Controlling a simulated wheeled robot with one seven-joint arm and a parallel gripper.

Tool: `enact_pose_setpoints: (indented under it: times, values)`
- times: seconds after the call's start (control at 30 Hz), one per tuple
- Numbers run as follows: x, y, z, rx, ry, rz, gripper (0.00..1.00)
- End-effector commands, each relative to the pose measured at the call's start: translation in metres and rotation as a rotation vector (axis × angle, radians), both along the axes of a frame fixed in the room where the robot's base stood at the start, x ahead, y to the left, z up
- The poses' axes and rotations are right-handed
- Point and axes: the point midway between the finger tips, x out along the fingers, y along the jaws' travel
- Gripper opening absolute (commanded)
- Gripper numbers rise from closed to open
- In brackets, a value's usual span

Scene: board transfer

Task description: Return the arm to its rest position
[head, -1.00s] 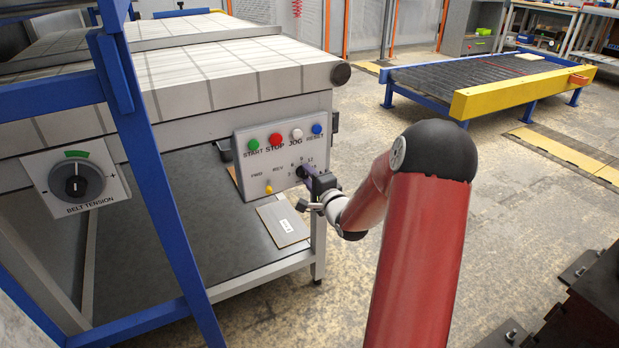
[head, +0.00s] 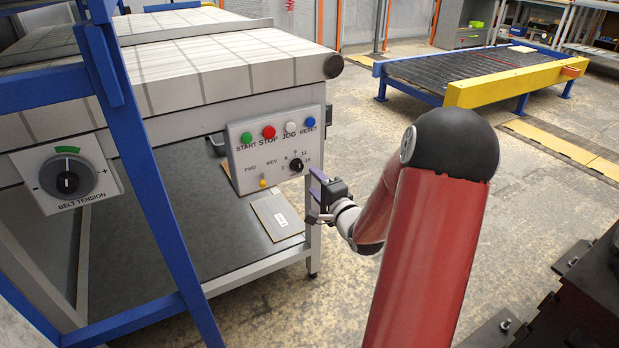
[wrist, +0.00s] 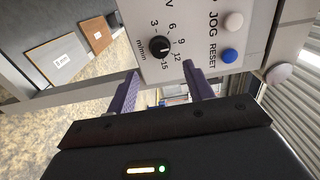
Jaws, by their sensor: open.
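My gripper (head: 316,196) is in the head view just right of the control panel (head: 243,164), at the end of my red arm. Its purple fingers are apart with nothing between them. They also show in the wrist view (wrist: 157,95), below the black speed knob (wrist: 159,47) and clear of it. The same knob (head: 296,165) shows uncovered in the head view, at the right of the panel. The panel also carries green, red, white and blue buttons and a yellow switch (head: 263,183).
The conveyor (head: 220,75) stands above a dark lower shelf (head: 190,235) with a flat board (head: 277,216) on it. A blue post (head: 150,160) stands at left, beside the belt tension dial (head: 67,182). A low yellow-ended roller table (head: 505,85) is at back right. Open floor lies between.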

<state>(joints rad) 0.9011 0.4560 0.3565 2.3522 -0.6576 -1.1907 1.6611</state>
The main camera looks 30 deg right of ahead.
Motion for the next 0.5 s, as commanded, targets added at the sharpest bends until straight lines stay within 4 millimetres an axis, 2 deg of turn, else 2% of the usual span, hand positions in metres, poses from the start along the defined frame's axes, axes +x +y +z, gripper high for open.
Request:
enact_pose_setpoints:
  times: [0.13, 0.5]
  values:
    - [-0.0072, -0.0003, 0.0002, 0.001, -0.001, -0.001, 0.52]
    - [-0.0069, 0.0000, 0.0002, 0.001, -0.001, 0.000, 0.52]
